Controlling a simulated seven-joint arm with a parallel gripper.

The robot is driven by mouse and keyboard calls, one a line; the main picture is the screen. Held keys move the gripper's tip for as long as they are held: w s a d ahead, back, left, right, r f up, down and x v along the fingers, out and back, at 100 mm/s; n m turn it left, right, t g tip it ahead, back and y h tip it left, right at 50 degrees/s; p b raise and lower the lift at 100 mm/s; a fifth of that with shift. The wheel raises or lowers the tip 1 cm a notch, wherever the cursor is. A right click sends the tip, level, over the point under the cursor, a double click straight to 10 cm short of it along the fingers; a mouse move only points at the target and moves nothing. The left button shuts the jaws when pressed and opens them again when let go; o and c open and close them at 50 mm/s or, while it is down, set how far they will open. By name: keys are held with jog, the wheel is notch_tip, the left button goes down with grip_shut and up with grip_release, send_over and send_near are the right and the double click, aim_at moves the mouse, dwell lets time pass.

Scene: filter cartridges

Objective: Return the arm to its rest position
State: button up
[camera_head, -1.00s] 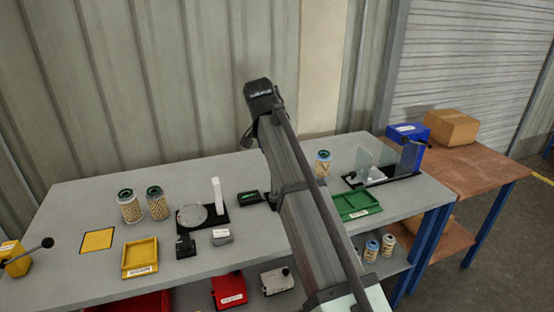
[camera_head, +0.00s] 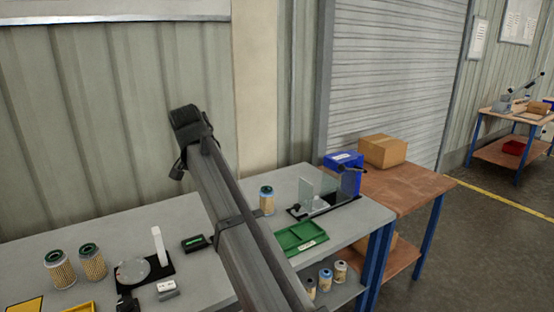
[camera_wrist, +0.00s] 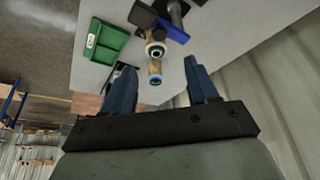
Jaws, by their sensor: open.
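In the wrist view my gripper (camera_wrist: 159,65) shows two blue fingers spread apart with nothing held between them. Beyond the fingertips, over the bench, a tan filter cartridge (camera_wrist: 155,69) with a blue ring shows, with a second ringed end (camera_wrist: 156,50) close above it in the picture. In the head view my arm reaches up across the bench; its fingers cannot be made out there. One cartridge (camera_head: 267,201) stands upright on the bench to the right of my arm. Two more cartridges (camera_head: 59,270) (camera_head: 92,262) stand at the left.
A green tray (camera_head: 300,236) and a fixture with clear plates (camera_head: 325,197) are on the bench's right part. A round-plate stand (camera_head: 133,271) and a small dark device (camera_head: 194,244) lie left of my arm. Several cartridges (camera_head: 325,278) sit on the lower shelf. A corrugated wall (camera_head: 90,100) is behind.

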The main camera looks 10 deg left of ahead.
jog(key=s+d+f+g+h, duration=0.1)
jog(key=s+d+f+g, duration=0.15)
jog(key=d+f, duration=1.2)
jog(key=s+d+f+g+h, duration=0.1)
jog(key=s+d+f, duration=0.3)
jog(key=d+f, duration=1.05)
jog(key=s+d+f+g+h, duration=0.2)
jog(key=d+f, duration=0.6)
jog(key=f, duration=1.3)
jog(key=s+d+f+g+y, duration=0.1)
jog(key=s+d+f+g, duration=0.1)
jog(key=s+d+f, duration=0.4)
jog(key=s+d+f+g+y, duration=0.1)
jog(key=s+d+f, duration=0.3)
jog(key=s+f, duration=0.4)
jog(key=s+d+f+g+y, duration=0.1)
jog(key=s+f, duration=0.3)
jog(key=s, duration=0.4)
jog(key=s+d+f+g+y, duration=0.1)
jog(key=s+d+f, duration=0.2)
jog(key=s, duration=0.6)
notch_tip(320, 180, down, 2)
jog(key=shift+s+d+f+g, duration=0.25)
jog(key=shift+s+d+g, duration=0.05)
jog(key=shift+d+g, duration=0.05)
